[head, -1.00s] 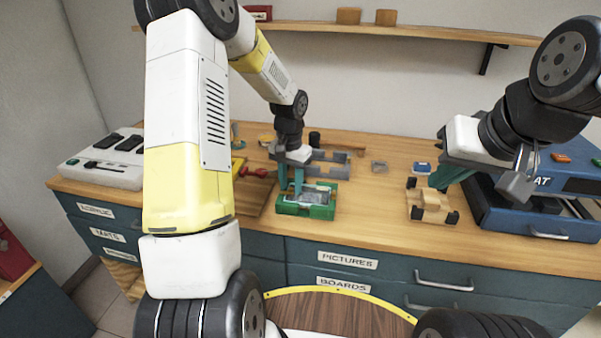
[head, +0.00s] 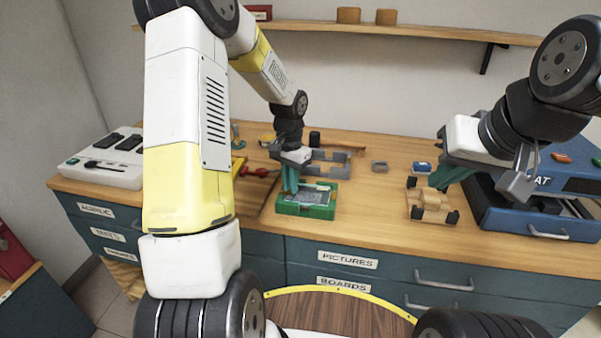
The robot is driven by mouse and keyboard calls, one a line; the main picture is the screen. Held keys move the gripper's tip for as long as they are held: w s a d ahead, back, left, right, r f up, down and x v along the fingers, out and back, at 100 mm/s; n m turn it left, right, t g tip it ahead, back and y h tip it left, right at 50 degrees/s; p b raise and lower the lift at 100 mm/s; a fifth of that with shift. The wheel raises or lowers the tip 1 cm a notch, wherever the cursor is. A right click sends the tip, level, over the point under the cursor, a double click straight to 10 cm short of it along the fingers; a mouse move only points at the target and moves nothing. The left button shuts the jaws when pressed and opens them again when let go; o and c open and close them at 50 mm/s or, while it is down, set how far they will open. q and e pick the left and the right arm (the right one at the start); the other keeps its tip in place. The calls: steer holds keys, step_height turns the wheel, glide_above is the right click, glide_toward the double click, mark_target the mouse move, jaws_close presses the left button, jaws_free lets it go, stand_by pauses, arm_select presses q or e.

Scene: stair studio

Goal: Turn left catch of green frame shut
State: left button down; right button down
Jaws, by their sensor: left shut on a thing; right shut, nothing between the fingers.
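The green frame (head: 320,212) lies on the wooden bench with a grey panel (head: 313,197) inside it. My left gripper (head: 290,191) comes down from above at the frame's back left part. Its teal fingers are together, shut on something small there. By its place this is the left catch, but the fingers hide it and I cannot see how it is turned. My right gripper (head: 441,184) is shut and empty, above a small wooden jig (head: 430,205) at the right.
Grey corner-shaped pieces (head: 338,170) lie behind the frame. A red-handled tool (head: 258,172) is to its left. A blue machine (head: 540,218) stands at the far right, a white switch box (head: 105,160) at the far left. Bench between frame and jig (head: 372,205) is clear.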

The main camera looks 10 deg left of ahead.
arm_select(q)
steer(key=c, duration=1.5)
jaws_free()
steer(key=shift+o, duration=0.2)
step_height(320, 180, up, 7)
steer(key=shift+r, duration=0.4)
